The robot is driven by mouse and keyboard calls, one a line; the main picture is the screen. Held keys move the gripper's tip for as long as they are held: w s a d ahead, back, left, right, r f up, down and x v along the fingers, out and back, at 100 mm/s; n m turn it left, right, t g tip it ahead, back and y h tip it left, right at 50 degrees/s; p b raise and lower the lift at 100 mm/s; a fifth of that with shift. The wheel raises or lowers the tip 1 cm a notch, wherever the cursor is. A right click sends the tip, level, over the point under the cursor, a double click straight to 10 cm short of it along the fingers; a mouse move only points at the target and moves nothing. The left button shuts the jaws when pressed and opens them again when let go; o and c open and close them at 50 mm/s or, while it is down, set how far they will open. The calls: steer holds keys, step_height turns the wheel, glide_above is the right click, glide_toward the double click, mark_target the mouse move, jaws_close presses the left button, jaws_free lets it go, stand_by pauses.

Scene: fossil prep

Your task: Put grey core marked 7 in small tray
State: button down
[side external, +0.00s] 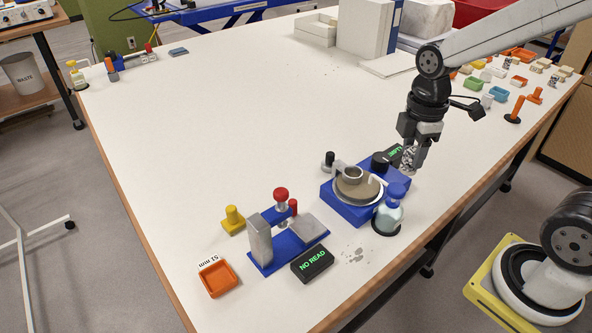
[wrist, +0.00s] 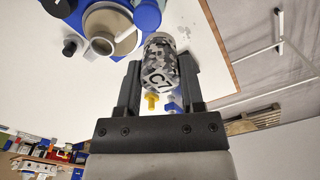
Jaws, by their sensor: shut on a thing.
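My gripper (side external: 412,150) is shut on a grey, black and white speckled core (side external: 409,160), held above the table to the right of the blue grinding unit. In the wrist view the core (wrist: 160,65) sits between both fingers, with a white label that seems to read C7, partly turned away.
The blue unit (side external: 345,207) with a round plate and a blue-capped bottle (side external: 388,216) stand near the core. A blue clamp stand (side external: 290,243), yellow knob (side external: 232,220) and NO READ display (side external: 312,264) lie left of it. White boxes (side external: 367,25) stand behind; the table's middle is clear.

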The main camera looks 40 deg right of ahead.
stand_by(0.3)
steer(key=shift+w+a, duration=0.3)
steer(key=shift+a, duration=0.15)
steer(key=a+f, duration=0.2)
steer(key=a, duration=1.2)
steer(key=w+a+f, duration=0.1)
steer(key=a+f, duration=0.2)
steer(key=a, duration=1.2)
steer(key=shift+f+m, duration=0.25)
steer(key=shift+m, duration=0.05)
steer(key=shift+w, duration=0.2)
steer(key=w+a+f, duration=0.2)
steer(key=w, duration=0.1)
steer(key=w+a+f, duration=0.2)
steer(key=w+f, duration=0.1)
steer(key=w, duration=0.1)
steer(key=w+a+f, duration=0.3)
steer(key=shift+w+f, duration=0.2)
steer(key=shift+f, duration=0.05)
steer(key=shift+w+a+f, duration=0.15)
steer(key=shift+w+f, duration=0.2)
steer(key=shift+f, duration=0.05)
